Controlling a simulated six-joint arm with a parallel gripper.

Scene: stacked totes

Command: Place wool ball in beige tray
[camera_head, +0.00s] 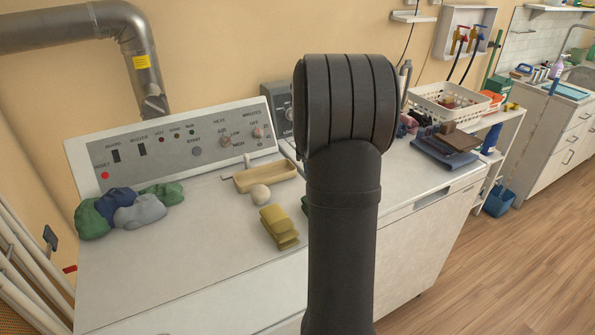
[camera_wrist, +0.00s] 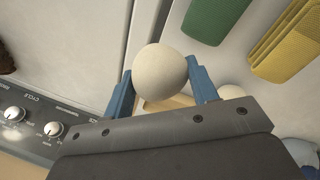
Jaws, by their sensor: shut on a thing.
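My gripper (camera_wrist: 160,73) has two blue fingers, shut on a cream wool ball (camera_wrist: 161,69) in the wrist view. The held ball and the gripper are hidden behind my dark arm in the head view. The beige tray (camera_head: 250,183) lies on the white machine top by the control panel. In the wrist view a strip of the tray (camera_wrist: 180,100) shows behind the held ball, mostly covered by my gripper. A second pale ball (camera_head: 260,194) rests on the machine top just in front of the tray; it is partly visible in the wrist view (camera_wrist: 232,92).
Folded yellow cloths (camera_head: 278,228) and a green cloth (camera_wrist: 213,18) lie in front of the tray. Crumpled green, blue and grey cloths (camera_head: 128,208) lie at the left. A white basket (camera_head: 440,103) and dark folded cloths (camera_head: 445,150) are at the right. The front left of the top is clear.

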